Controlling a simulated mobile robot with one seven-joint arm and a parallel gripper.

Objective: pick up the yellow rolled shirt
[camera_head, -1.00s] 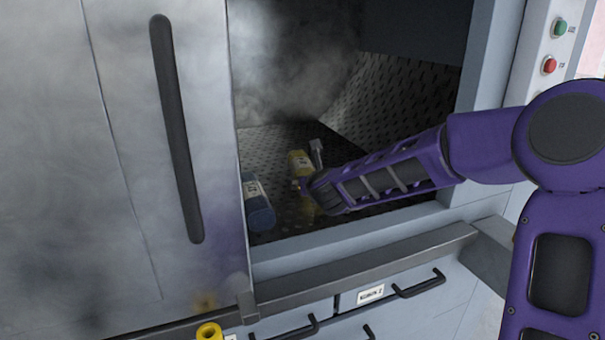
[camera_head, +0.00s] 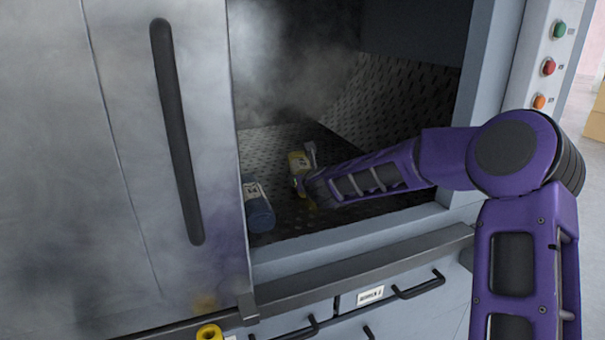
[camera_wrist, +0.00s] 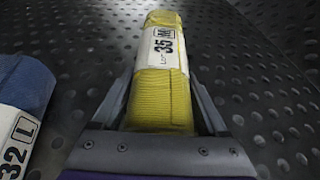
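The yellow rolled shirt (camera_wrist: 161,85), with a white label band, lies on the dark perforated floor inside the washer. It also shows in the head view (camera_head: 298,163), partly hidden by my arm. My gripper (camera_wrist: 163,98) is open, with one finger on each side of the shirt's near part. Whether the fingers touch the shirt I cannot tell. In the head view my gripper (camera_head: 309,170) reaches into the washer at the shirt.
A blue rolled shirt (camera_head: 257,208) lies to the left of the yellow one, near the sliding door (camera_head: 150,150). The washer's front sill (camera_head: 350,237) runs below my arm. A yellow roll (camera_head: 209,332) shows outside at the bottom. Mist hangs inside the washer.

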